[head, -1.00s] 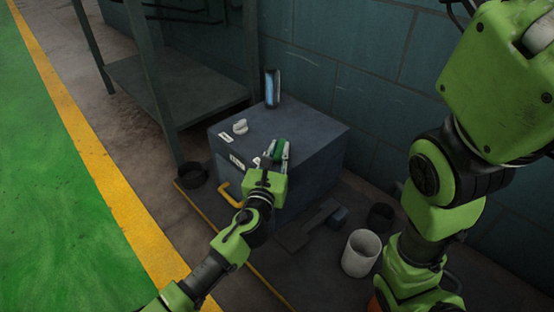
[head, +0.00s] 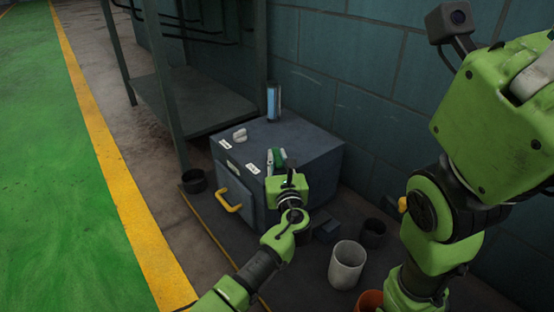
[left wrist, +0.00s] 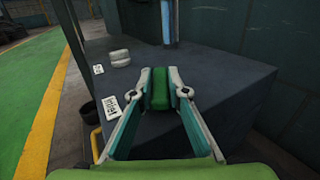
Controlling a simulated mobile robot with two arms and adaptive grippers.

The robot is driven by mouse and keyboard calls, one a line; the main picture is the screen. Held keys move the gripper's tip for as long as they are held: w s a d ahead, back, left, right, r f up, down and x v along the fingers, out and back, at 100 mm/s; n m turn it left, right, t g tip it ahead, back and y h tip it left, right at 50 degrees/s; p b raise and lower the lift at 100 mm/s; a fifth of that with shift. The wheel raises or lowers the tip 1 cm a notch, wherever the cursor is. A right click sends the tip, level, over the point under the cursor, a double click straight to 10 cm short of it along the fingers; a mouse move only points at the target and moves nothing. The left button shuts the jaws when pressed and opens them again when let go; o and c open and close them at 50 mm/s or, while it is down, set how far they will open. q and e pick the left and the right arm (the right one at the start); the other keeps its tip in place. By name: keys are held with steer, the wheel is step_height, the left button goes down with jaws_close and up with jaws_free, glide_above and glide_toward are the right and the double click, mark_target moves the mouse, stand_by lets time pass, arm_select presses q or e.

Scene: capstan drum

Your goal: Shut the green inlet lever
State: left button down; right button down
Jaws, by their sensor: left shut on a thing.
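The green inlet lever (left wrist: 160,90) is on top of a dark grey box (head: 312,145). In the left wrist view it stands between my two fingertips. A white label reading "Inlet" (left wrist: 109,105) lies left of it. My left gripper (head: 276,159) is shut on the lever, with a finger on each side. In the head view the lever (head: 283,154) is partly hidden by the fingers, and its base is hidden by my gripper. My right arm shows at the right of the head view, but its gripper is out of view.
A white cup (head: 347,264) and dark pots stand on the floor. A metal shelf (head: 185,100) stands behind left.

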mark_target(277, 157)
arm_select(q)
steer(key=c, duration=2)
jaws_free()
steer(key=shift+o, duration=0.2)
step_height(277, 157, up, 10)
steer(key=shift+f, duration=0.1)
